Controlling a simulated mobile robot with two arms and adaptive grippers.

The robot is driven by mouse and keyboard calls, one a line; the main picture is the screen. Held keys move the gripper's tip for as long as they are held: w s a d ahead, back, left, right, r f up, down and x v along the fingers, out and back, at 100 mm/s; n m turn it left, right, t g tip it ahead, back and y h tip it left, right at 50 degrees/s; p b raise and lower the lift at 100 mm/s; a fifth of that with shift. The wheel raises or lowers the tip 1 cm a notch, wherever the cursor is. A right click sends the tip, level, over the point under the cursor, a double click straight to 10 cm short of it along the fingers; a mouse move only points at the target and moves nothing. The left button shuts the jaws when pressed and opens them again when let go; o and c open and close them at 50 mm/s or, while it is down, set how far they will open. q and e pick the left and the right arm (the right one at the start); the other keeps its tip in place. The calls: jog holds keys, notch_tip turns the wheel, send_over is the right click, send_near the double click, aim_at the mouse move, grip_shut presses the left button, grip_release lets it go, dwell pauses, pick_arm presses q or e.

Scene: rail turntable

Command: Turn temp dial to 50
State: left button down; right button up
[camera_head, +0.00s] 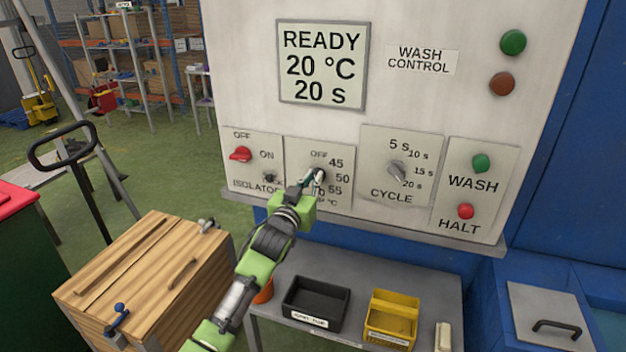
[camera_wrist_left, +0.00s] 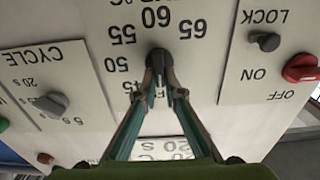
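The temp dial (camera_wrist_left: 159,60) is a dark knob on a pale plate, ringed by the marks OFF, 45, 50, 55, 60 and 65. My left gripper (camera_wrist_left: 160,82) is at the dial, its two teal fingers closed in on either side of the knob. In the head view my left gripper (camera_head: 312,182) covers part of the dial and some of its marks. Which mark the dial points at is hidden. The display (camera_head: 322,66) above reads READY, 20 °C, 20 s. My right gripper is not in view.
The red isolator switch (camera_head: 240,154) and a small lock knob (camera_head: 270,178) are left of the dial. The cycle dial (camera_head: 397,171), green wash button (camera_head: 481,163) and red halt button (camera_head: 466,211) are right. Below are a black bin (camera_head: 315,302) and yellow bin (camera_head: 391,318).

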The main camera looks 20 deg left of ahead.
pick_arm(q)
jog(key=shift+m, duration=0.4)
jog(key=shift+d+f+m+p, duration=0.2)
jog(key=shift+m+p, duration=0.15)
jog(key=shift+m, duration=2.45)
jog(key=shift+d+f+m+p, duration=0.15)
jog(key=shift+d+m+p, duration=0.15)
jog(key=shift+m, duration=2.5)
jog(key=shift+d+f+m+p, duration=0.2)
jog(key=shift+m+p, duration=0.2)
jog(key=shift+m, duration=2.4)
jog(key=c, duration=2.1)
grip_release()
jog(key=shift+f, duration=0.1)
jog(key=shift+c, duration=0.2)
